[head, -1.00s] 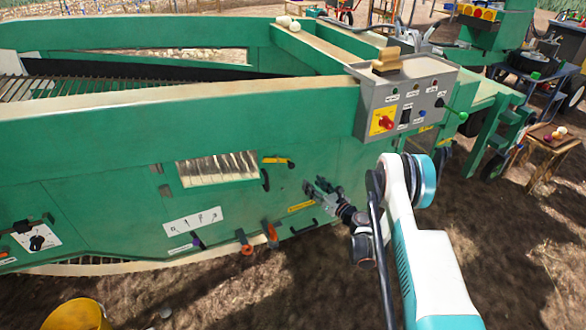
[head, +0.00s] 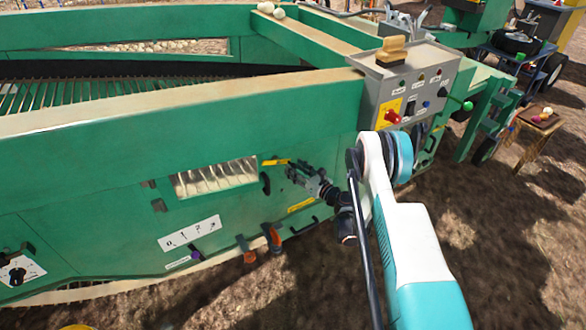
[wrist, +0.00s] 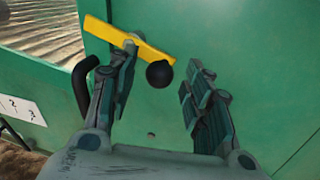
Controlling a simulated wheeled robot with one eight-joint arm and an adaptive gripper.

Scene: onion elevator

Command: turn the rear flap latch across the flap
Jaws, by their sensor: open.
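The yellow latch bar (head: 276,162) is on the green side panel, just right of the slatted window. In the wrist view the yellow bar (wrist: 130,42) slants down to the right, with a round black knob (wrist: 159,74) near its right end. My gripper (head: 290,172) is open in front of the panel at the bar's right end. In the wrist view my gripper (wrist: 160,68) has one finger on each side of the knob. The left finger overlaps the bar in the picture; contact cannot be told. A curved black handle (wrist: 84,85) is left of the left finger.
The slatted window (head: 215,178) is left of the latch. A grey control box (head: 405,85) juts out above my arm. Orange-handled levers (head: 272,238) and a numbered plate (head: 189,234) are lower on the panel. Bare soil is in front.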

